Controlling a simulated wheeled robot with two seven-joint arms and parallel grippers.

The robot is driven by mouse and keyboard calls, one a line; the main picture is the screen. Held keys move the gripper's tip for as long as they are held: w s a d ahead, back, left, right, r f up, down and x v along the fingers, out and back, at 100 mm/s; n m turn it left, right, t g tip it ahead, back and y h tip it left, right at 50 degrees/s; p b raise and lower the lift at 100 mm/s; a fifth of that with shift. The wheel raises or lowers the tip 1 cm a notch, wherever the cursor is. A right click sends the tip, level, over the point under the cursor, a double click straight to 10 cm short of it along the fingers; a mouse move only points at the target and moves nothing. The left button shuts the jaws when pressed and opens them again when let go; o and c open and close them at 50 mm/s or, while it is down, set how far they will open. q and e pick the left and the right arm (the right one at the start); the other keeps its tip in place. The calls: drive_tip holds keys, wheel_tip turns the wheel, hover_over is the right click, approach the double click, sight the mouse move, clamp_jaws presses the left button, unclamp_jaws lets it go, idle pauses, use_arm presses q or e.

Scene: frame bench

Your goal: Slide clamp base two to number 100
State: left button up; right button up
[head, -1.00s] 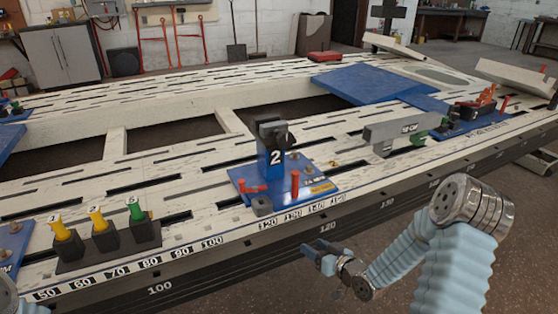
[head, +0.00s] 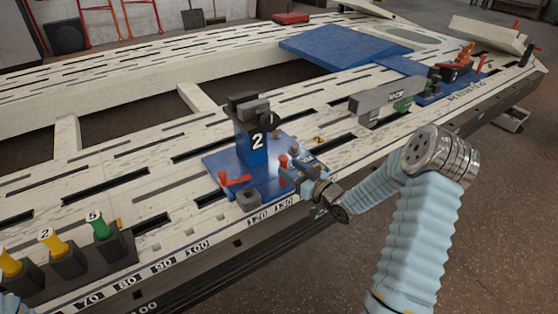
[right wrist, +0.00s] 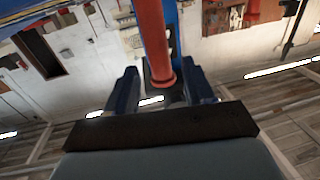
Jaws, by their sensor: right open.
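Clamp base two (head: 252,152) is a blue block marked "2" on a blue plate, with a dark clamp head on top. It stands upright on the slotted bench, to the right of the number 100 label (head: 198,247). A red handle (head: 236,180) lies at its left and an upright red post (head: 283,171) stands at its right. My right gripper (head: 297,170) is open at the red post. In the right wrist view the red post (right wrist: 151,45) lies between the two blue fingers of the gripper (right wrist: 161,90); contact cannot be told. My left gripper is out of view.
A dark holder (head: 68,272) with yellow and green numbered pieces stands on the bench left of the number 100. A grey beam (head: 385,100) lies to the right of the clamp base. The bench strip between the holder and the base looks clear.

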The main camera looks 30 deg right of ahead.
sight(280, 161)
drive_tip(key=x, duration=0.6)
drive_tip(key=shift+s, duration=0.1)
clamp_jaws()
